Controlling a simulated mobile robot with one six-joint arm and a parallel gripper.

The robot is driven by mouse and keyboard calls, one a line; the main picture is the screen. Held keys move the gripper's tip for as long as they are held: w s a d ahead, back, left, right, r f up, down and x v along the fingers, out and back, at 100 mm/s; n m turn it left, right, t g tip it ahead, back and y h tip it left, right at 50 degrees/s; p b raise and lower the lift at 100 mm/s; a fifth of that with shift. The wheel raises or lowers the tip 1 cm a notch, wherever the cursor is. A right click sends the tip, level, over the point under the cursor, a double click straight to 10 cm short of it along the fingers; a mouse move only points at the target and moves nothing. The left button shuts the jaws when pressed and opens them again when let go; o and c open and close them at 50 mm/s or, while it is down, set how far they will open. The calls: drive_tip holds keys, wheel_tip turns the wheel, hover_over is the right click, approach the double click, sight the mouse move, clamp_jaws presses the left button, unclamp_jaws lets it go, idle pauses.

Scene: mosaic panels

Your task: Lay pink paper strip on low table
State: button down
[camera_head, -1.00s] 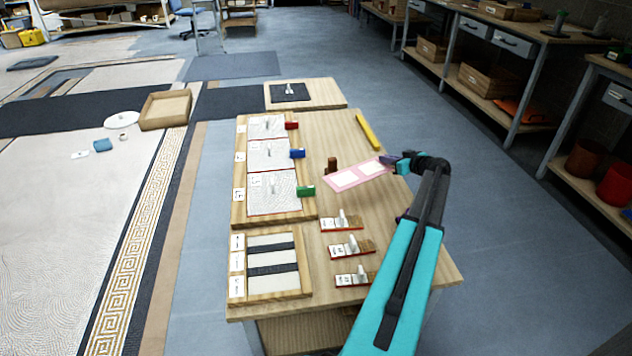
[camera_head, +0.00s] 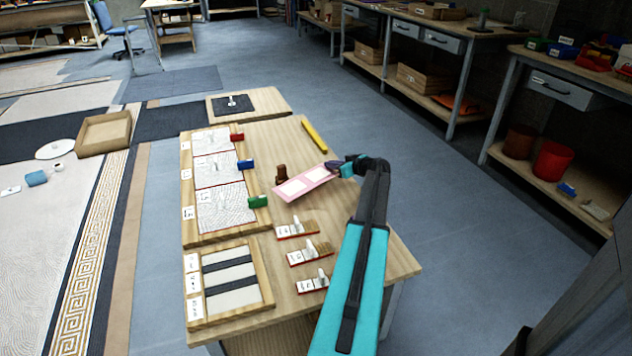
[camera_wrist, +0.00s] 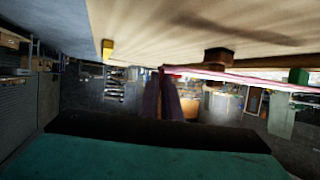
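The pink paper strip (camera_head: 305,182), with pale panels on it, slants over the right side of the low wooden table (camera_head: 345,235) in the head view. My gripper (camera_head: 340,168) is at the strip's right end, its fingers closed on that end. In the wrist view the picture is upside down; the strip (camera_wrist: 240,76) shows edge-on as a thin pink band close to the tabletop (camera_wrist: 180,30), beside my dark fingers (camera_wrist: 170,98). The gap between strip and tabletop is hard to judge.
A brown peg (camera_head: 281,173) stands just behind the strip's left end. A yellow bar (camera_head: 314,134) lies behind it. Small labelled blocks (camera_head: 310,252) stand in front. Panel trays (camera_head: 262,285) fill the table's left side. Blue-grey floor (camera_head: 450,210) is clear to the right.

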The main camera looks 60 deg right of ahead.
sight(331, 185)
drive_tip(key=shift+f, duration=1.9)
drive_tip(key=shift+f, duration=1.8)
drive_tip(key=shift+f+b, duration=0.15)
drive_tip(key=shift+b, duration=0.2)
drive_tip(key=c, duration=2)
unclamp_jaws()
drive_tip(key=shift+r+p, duration=0.25)
drive_tip(key=shift+p, duration=0.15)
drive_tip(key=v, duration=1.2)
